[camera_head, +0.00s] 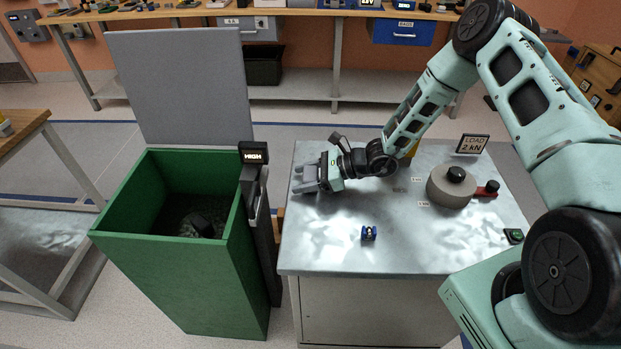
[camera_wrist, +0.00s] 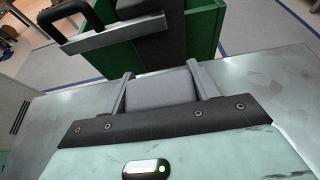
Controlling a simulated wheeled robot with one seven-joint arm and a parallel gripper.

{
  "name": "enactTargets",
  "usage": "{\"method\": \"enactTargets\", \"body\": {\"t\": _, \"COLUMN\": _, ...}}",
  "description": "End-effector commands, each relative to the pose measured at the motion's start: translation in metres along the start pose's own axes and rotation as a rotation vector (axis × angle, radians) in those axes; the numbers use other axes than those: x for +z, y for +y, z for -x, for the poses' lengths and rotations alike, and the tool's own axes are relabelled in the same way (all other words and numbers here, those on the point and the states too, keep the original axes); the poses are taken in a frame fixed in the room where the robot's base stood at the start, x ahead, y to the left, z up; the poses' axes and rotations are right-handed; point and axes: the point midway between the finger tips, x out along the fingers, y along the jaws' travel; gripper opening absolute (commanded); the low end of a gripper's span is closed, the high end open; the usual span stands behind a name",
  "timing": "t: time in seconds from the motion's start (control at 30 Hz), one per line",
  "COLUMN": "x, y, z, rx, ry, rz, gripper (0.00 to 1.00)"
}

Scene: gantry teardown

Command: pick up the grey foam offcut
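The grey foam offcut (camera_wrist: 162,87) is a pale grey block between the two fingers of my gripper in the wrist view. The fingers lie along its left and right sides with no clear gap. My gripper (camera_head: 305,178) is over the left edge area of the metal-topped bench (camera_head: 330,245) in the head view, its fingers pointing left toward the green bin. The offcut is small there and partly hidden by the fingers. I cannot tell whether it touches the bench top.
An open green bin (camera_head: 170,270) with dark contents stands left of the bench. A dark post with a "HIGH" display (camera_head: 254,155) stands between them. A round grey weight (camera_head: 450,187), a red-handled part (camera_head: 488,189) and a small blue part (camera_head: 369,233) are on the bench.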

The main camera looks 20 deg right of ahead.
Motion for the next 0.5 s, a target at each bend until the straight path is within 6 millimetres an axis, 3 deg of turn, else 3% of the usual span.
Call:
{"method": "enactTargets", "body": {"t": 0.03, "x": 0.0001, "y": 0.0000, "z": 0.0001, "rx": 0.000, "ry": 0.000, "rz": 0.000, "gripper": 0.46}}
{"method": "enactTargets", "body": {"t": 0.07, "x": 0.0001, "y": 0.0000, "z": 0.0002, "rx": 0.000, "ry": 0.000, "rz": 0.000, "gripper": 0.37}}
{"method": "enactTargets", "body": {"t": 0.5, "x": 0.0071, "y": -0.0006, "z": 0.0032, "rx": -0.001, "ry": -0.001, "rz": 0.001, "gripper": 0.37}}
